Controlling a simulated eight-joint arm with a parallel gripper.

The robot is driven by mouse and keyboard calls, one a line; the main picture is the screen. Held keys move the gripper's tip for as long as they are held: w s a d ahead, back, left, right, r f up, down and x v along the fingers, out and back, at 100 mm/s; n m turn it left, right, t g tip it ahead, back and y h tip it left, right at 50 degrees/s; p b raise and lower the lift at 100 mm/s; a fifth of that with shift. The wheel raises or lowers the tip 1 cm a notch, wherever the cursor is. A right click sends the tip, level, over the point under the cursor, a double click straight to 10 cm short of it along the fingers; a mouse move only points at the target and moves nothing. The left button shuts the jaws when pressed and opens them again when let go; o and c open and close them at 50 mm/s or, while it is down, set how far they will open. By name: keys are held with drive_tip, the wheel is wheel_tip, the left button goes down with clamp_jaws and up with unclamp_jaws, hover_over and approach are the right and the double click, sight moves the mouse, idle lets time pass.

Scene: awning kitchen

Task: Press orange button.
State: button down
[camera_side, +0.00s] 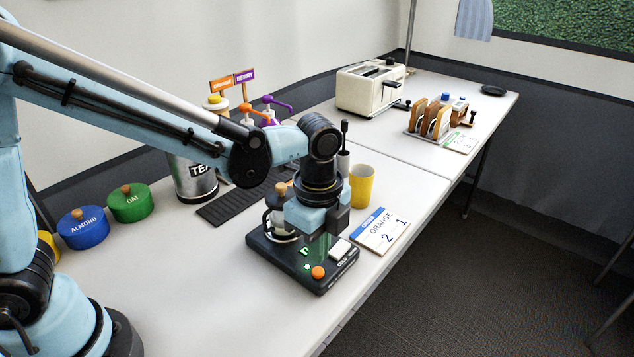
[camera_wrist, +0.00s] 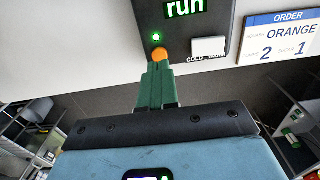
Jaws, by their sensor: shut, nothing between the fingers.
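A round orange button (camera_side: 318,272) sits on the front right part of a black machine base (camera_side: 268,258). The orange button (camera_wrist: 160,54) also shows in the wrist view, right at the tips of my gripper (camera_wrist: 159,64). My gripper is shut and empty, its green fingers together and pointing at the button. I cannot tell whether the tips touch it. In the side view my gripper (camera_side: 318,250) is over the base, behind the orange button. A green display reading "run" (camera_wrist: 184,8) and a green light (camera_wrist: 155,37) are lit on the base.
A white button (camera_wrist: 208,46) sits beside the orange one. An order card (camera_side: 381,231) reading "ORANGE 2 1" and a yellow cup (camera_side: 361,186) stand close to the base. A glass jar (camera_side: 281,215) stands on the base behind my gripper. The front tabletop (camera_side: 200,305) is clear.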

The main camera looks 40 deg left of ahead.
wheel_tip(320, 180, up, 9)
drive_tip(key=shift+f, duration=0.2)
idle(3.9)
drive_tip(key=s+a+n+t, duration=0.2)
drive_tip(key=a+n+t, duration=0.1)
drive_tip(key=a+n, duration=0.4)
drive_tip(key=s+a+f+n+t, duration=0.1)
drive_tip(key=s+a+n+t, duration=0.2)
drive_tip(key=a+n, duration=0.5)
drive_tip(key=n+t, duration=0.1)
drive_tip(key=n, duration=0.2)
drive_tip(key=shift+s+a+f, duration=0.2)
drive_tip(key=shift+s+f, duration=0.05)
drive_tip(key=shift+f, duration=0.05)
